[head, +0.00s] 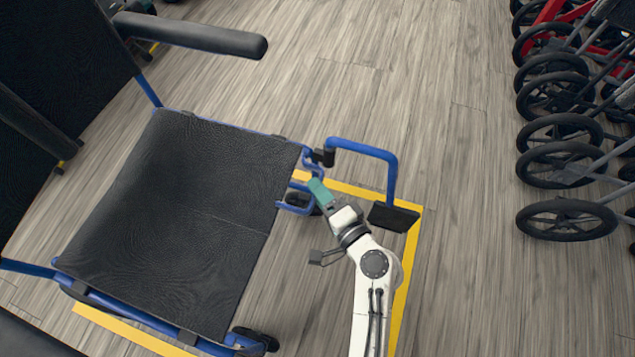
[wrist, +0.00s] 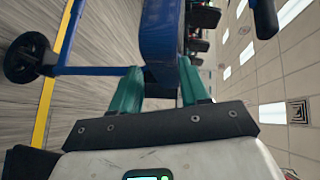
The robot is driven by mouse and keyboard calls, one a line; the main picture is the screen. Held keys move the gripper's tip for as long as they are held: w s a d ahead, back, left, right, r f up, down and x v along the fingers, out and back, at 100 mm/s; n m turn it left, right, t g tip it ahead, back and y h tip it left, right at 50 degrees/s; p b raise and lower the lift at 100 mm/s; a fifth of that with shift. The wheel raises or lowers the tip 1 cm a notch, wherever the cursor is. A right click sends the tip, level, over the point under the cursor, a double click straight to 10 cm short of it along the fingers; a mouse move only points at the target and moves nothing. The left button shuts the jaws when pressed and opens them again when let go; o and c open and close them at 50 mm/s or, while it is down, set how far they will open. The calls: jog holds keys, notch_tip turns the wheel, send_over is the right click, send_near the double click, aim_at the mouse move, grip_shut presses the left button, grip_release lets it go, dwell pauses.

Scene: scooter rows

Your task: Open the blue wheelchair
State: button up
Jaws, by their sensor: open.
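The blue wheelchair fills the left of the head view. Its black seat (head: 185,215) is spread out flat between blue side tubes. A blue footrest bar (head: 362,149) with a black footplate (head: 392,217) sticks out from the seat's front corner. My gripper (head: 316,187) has teal fingers and is at that corner, beside the blue frame. In the wrist view my gripper (wrist: 160,67) has its fingers apart, with a wide blue frame part (wrist: 160,40) close ahead between them. Whether they touch it I cannot tell.
A padded armrest (head: 190,35) overhangs the seat's far side. Yellow floor tape (head: 413,250) runs around the wheelchair. Parked wheeled frames with black wheels (head: 567,219) line the right edge. The wooden floor (head: 465,150) between is clear.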

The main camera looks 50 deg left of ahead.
jog(key=p+v, duration=0.1)
jog(key=v, duration=0.8)
jog(key=shift+d+p, duration=0.25)
jog(key=shift+p, duration=0.1)
jog(key=s+d+f+n+h, duration=0.15)
jog(key=d+h, duration=0.35)
jog(key=d, duration=0.7)
jog(key=d+f+n+h, duration=0.1)
jog(key=d+f+h, duration=0.25)
jog(key=d, duration=0.85)
jog(key=s+d+r+m+h, duration=0.15)
jog(key=s+d+h, duration=0.25)
jog(key=d, duration=0.4)
jog(key=s+d+r+m+h, duration=0.1)
jog(key=s+d+r+h, duration=0.3)
jog(key=d, duration=0.5)
notch_tip(320, 180, up, 24)
jog(key=s+g+p, duration=0.1)
jog(key=p, duration=2.4)
jog(key=shift+s+d, duration=0.2)
jog(key=shift+d, duration=0.05)
